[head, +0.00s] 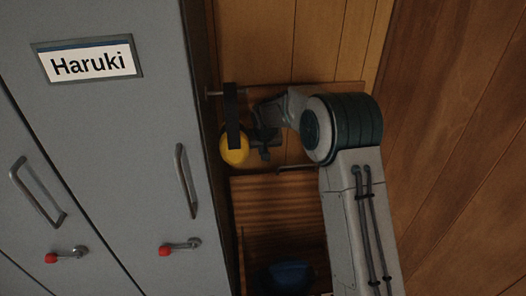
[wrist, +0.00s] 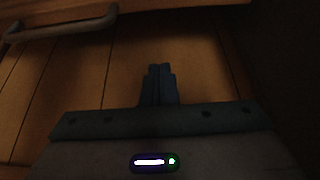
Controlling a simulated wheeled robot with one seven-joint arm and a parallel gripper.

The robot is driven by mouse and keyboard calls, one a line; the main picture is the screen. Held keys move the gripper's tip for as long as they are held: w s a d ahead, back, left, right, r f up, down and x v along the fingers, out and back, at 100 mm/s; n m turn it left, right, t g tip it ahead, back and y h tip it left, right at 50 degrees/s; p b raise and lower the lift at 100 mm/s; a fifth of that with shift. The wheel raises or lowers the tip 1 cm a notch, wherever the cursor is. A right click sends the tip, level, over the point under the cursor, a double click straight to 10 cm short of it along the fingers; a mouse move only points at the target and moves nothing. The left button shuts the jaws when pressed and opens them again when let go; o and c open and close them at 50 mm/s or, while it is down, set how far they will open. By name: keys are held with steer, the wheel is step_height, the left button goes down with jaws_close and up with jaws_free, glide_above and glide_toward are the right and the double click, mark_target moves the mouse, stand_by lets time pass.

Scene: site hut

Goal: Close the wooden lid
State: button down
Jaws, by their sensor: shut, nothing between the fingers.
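The wooden lid (head: 275,202), a striped reddish-brown board, appears to stand raised against the plank wall in the head view. A dark space lies below it, with a blue object (head: 287,277) inside. A dark bar (head: 297,168) runs along its upper edge. My gripper (head: 265,152) is above the lid's upper edge, close to the wall; I cannot tell whether it touches anything. In the wrist view its fingers (wrist: 159,70) are together and empty, in front of wooden planks. A grey bar handle (wrist: 62,28) shows at upper left there, apart from the fingers.
A yellow ear defender (head: 236,146) with a black band hangs from a rail (head: 300,88), just left of my gripper. A wooden wall (head: 455,130) bounds the right.

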steer(key=shift+s+f+p, duration=0.15)
steer(key=shift+f+p, duration=0.65)
steer(key=shift+f, duration=1.15)
steer(key=shift+s+f+p, duration=0.15)
steer(key=shift+f+p, duration=0.65)
steer(key=shift+f, duration=1.1)
steer(key=shift+f, duration=0.1)
